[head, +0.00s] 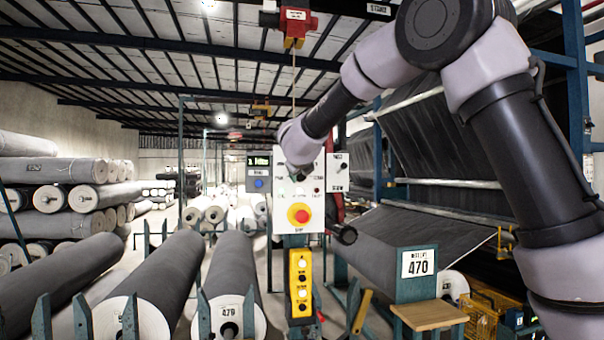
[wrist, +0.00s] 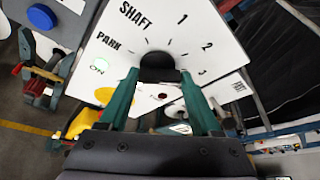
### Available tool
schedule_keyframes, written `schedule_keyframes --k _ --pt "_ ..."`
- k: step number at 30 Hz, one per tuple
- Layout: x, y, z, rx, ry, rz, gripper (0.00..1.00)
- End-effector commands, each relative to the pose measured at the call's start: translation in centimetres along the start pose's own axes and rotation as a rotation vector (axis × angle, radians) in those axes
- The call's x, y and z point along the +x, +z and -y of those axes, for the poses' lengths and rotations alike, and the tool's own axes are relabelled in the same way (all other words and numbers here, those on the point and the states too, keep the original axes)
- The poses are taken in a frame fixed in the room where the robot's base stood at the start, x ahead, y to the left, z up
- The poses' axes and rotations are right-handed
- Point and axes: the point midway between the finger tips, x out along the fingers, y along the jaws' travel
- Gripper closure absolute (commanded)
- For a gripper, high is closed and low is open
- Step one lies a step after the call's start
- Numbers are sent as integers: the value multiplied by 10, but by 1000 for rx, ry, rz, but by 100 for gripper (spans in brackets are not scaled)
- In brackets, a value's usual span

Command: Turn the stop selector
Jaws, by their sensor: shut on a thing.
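The stop selector (wrist: 158,63) is a dark round knob on a white control panel (head: 285,226), which also shows in the wrist view (wrist: 214,45). Around it are tick marks and the words SHAFT and PARK, with 1, 2 and a partly visible 3. My gripper (wrist: 159,76) has its two green fingers on either side of the knob, shut on it. I cannot tell which mark the knob points to. In the head view my wrist covers the knob.
A red and yellow push button (head: 299,213) sits low on the panel. A green lamp (wrist: 100,65) glows beside PARK. Large grey rolls (head: 160,285) lie to the left.

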Motion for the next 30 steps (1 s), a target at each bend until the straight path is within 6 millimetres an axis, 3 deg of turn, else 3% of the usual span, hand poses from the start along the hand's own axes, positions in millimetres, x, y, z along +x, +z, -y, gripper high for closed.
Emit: schedule_keyframes --k 30 --pt "0 -1 -10 -871 -358 -1 91"
